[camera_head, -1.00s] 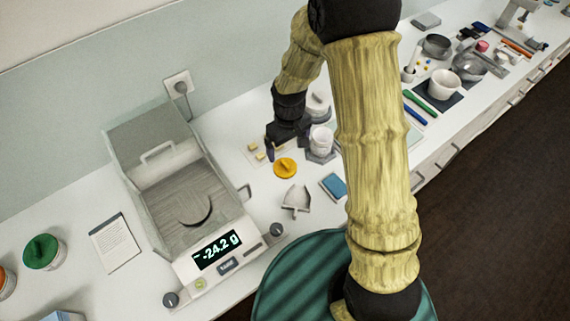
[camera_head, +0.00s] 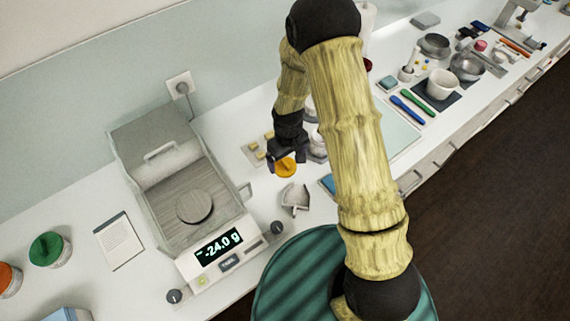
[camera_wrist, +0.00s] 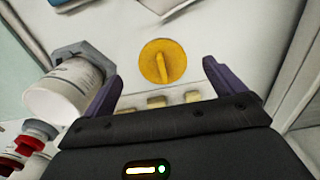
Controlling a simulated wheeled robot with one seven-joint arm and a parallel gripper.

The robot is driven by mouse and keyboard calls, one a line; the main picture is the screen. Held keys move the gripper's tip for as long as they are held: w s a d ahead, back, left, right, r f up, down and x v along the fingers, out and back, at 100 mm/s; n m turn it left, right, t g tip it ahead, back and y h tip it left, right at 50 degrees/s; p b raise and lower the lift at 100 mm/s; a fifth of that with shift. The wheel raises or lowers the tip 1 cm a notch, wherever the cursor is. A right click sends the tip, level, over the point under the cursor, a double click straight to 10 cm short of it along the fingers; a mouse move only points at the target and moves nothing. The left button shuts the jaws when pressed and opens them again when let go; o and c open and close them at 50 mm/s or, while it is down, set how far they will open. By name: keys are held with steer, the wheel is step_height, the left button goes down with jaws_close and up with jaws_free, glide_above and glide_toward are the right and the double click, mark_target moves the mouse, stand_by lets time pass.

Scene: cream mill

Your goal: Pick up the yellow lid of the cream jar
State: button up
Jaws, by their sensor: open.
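The yellow lid (camera_head: 285,167) is a round disc with a raised bar-shaped grip, lying flat on the white bench. In the wrist view the lid (camera_wrist: 162,62) lies ahead of my fingertips, roughly between their lines. My gripper (camera_wrist: 160,77) is open and empty, with its two dark purple fingers apart on either side. In the head view my gripper (camera_head: 286,160) is just above the lid and partly covers it. A white jar (camera_wrist: 66,92) stands in a grey holder (camera_wrist: 84,56) left of my left finger. I cannot tell whether it is the cream jar.
A balance (camera_head: 180,190) reading -24.0 g stands left of the lid. A grey scoop (camera_head: 295,198) lies in front of the lid. Small yellowish blocks (camera_head: 258,154) lie behind it.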

mark_target(286, 163)
steer(key=shift+w+a+f+p, duration=0.1)
steer(key=shift+f+p, duration=0.35)
steer(key=shift+f, duration=0.65)
steer(key=shift+w+a+f+p, duration=0.1)
steer(key=shift+f+p, duration=0.35)
steer(key=shift+f, duration=0.6)
steer(key=c, duration=1)
